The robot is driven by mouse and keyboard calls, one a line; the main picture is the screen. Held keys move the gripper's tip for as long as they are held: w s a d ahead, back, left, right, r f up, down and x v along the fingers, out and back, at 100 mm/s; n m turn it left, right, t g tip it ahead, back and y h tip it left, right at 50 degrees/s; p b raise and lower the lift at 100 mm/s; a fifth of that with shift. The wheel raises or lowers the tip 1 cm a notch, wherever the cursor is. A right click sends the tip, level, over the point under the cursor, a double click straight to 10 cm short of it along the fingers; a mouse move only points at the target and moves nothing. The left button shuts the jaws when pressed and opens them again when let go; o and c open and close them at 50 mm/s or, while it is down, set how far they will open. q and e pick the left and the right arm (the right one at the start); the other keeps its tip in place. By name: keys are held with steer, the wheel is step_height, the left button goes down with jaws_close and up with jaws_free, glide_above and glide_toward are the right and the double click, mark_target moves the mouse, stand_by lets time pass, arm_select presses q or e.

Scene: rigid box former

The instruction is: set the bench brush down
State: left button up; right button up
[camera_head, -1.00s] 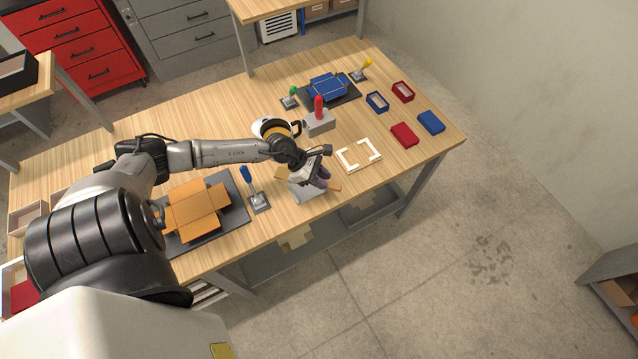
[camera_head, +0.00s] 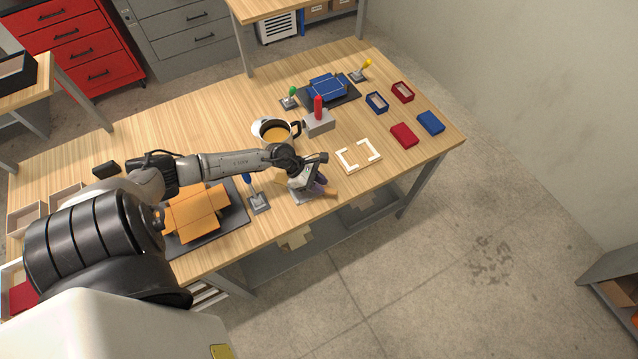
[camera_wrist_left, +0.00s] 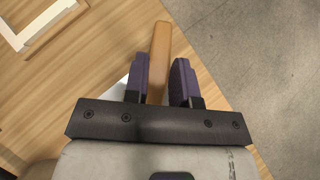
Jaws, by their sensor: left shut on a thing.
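My left gripper (camera_head: 319,187) is low over the front edge of the wooden bench, with purple fingers shut on the bench brush. The brush's tan wooden handle (camera_head: 331,193) sticks out to the right of the fingers. In the left wrist view the handle (camera_wrist_left: 158,55) runs up between the two fingers (camera_wrist_left: 160,82). The rest of the brush is hidden by the gripper. A grey plate (camera_head: 301,197) shows under the gripper; I cannot tell whether the brush touches it. My right gripper is not in view.
A white square frame (camera_head: 358,155) lies right of the gripper. A blue-handled lever (camera_head: 258,200) and an orange box blank (camera_head: 195,212) are to its left. Bare bench lies around the white frame.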

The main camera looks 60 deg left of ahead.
arm_select(q)
steer(key=o, duration=0.9)
steer(key=v, duration=1.1)
steer(key=shift+r, duration=0.1)
steer(key=w+d+r+n+t+y, duration=0.3)
steer(key=d+n+t, duration=0.55)
steer(key=n, duration=0.75)
steer(key=s+d+n+g+y, duration=0.1)
steer(key=s+d+n+g, duration=0.2)
steer(key=n, duration=0.6)
steer(key=s+d+f+n+g+y, duration=0.1)
steer(key=s+d+n+g, duration=0.3)
steer(key=s+d+n, duration=0.4)
steer(key=s+d+n+g+y, duration=0.1)
steer(key=s+d+n+g, duration=0.3)
steer(key=n, duration=0.6)
steer(key=shift+s+d+f+n+y, duration=0.3)
steer(key=shift+s+d+f, duration=0.05)
steer(key=shift+s+d, duration=0.45)
